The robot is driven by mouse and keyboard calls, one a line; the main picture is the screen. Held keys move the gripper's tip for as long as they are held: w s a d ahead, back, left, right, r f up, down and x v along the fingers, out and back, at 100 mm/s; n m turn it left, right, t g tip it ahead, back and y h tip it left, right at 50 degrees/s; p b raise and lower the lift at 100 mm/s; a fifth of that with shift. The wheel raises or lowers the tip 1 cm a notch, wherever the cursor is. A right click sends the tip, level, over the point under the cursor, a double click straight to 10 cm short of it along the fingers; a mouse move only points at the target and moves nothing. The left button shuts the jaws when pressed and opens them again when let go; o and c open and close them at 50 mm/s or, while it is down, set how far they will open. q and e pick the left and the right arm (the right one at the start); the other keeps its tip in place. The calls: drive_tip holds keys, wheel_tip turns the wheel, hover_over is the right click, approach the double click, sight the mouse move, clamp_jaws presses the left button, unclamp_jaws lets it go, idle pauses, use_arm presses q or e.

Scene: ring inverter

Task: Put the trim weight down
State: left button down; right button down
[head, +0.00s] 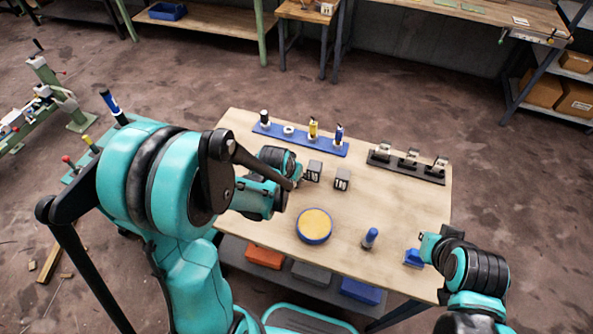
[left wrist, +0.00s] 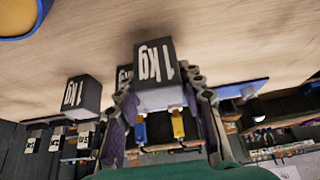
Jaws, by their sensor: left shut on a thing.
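My left gripper (head: 297,181) is over the left middle of the table, partly hidden by my own arm. In the left wrist view, the left gripper (left wrist: 160,105) is shut on a dark grey block marked 1kg (left wrist: 155,67), which sits between the fingers. This trim weight (head: 315,170) also shows in the head view. Whether its base touches the table is unclear. A second 1kg block (head: 342,180) stands just to its right, apart from it. Part of another marked block (left wrist: 124,76) shows behind the held one. My right gripper (head: 422,252) is at the table's right edge; its fingers are unclear.
A round yellow pad with a blue rim (head: 314,225) lies in front of the blocks. A blue rack (head: 276,134) and a black rack (head: 400,168) stand behind. A blue-capped item (head: 370,238) and a blue piece (head: 413,258) are at the right front.

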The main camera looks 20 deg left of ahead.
use_arm(q)
wheel_tip(320, 180, down, 2)
drive_tip(key=shift+f, duration=0.1)
drive_tip(key=shift+f+b, duration=0.1)
drive_tip(key=shift+b, duration=0.3)
drive_tip(key=c, duration=1)
unclamp_jaws()
drive_tip(key=shift+o, duration=0.2)
